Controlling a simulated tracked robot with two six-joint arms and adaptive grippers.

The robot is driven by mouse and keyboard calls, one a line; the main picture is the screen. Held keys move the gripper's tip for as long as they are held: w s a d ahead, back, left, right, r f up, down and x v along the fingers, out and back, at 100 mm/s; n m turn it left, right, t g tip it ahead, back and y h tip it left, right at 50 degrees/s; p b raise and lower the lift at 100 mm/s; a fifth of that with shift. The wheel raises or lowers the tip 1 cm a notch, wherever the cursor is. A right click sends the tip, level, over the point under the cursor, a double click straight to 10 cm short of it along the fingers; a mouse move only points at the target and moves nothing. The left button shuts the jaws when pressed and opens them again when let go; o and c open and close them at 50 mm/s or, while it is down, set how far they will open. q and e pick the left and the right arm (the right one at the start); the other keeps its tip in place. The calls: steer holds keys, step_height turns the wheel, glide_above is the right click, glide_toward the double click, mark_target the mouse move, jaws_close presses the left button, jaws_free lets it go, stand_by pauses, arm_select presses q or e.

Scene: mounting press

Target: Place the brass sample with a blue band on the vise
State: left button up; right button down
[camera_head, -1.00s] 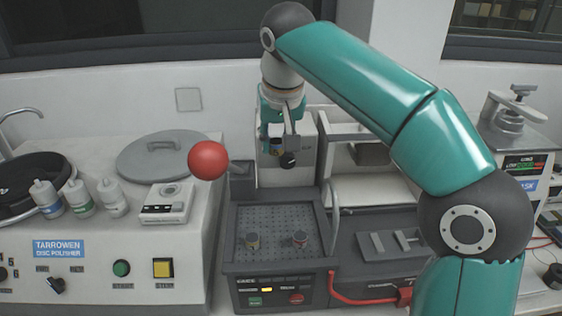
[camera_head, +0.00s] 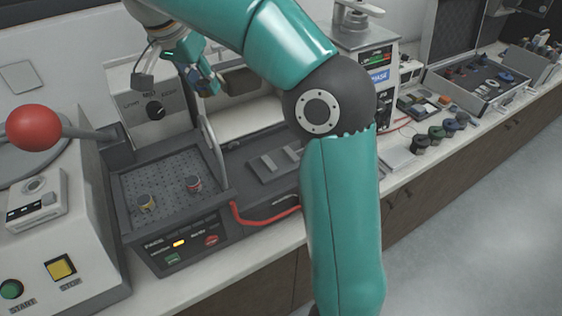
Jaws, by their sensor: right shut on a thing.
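My right gripper (camera_head: 186,80) is at the upper left of the head view, shut on a small piece with blue on it, the brass sample (camera_head: 206,88). The fingers hide part of the sample. It is held in the air, above and behind the perforated tray. A low dark grey fixture with two parallel jaw plates, which looks like the vise (camera_head: 268,168), lies to the right of the tray. The sample is apart from it, up and to the left. My left gripper is out of view.
A lever with a red ball (camera_head: 34,128) juts out at left. A red handle (camera_head: 265,216) crosses the front. An open case (camera_head: 480,80) lies at right.

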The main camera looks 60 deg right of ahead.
steer(key=s+d+f+m+g+b, duration=0.2)
steer(key=s+d+f+m, duration=0.25)
steer(key=s+d, duration=0.6)
steer(key=b, duration=0.1)
glide_above(284, 159)
steer(key=a, duration=0.1)
steer(key=shift+m, duration=0.35)
steer(key=f, duration=1.3)
steer(key=shift+w+a+f, duration=0.1)
steer(key=shift+w+f, duration=0.2)
steer(key=shift+f, duration=2.7)
steer(key=c, duration=0.9)
jaws_free()
steer(key=shift+o, duration=0.2)
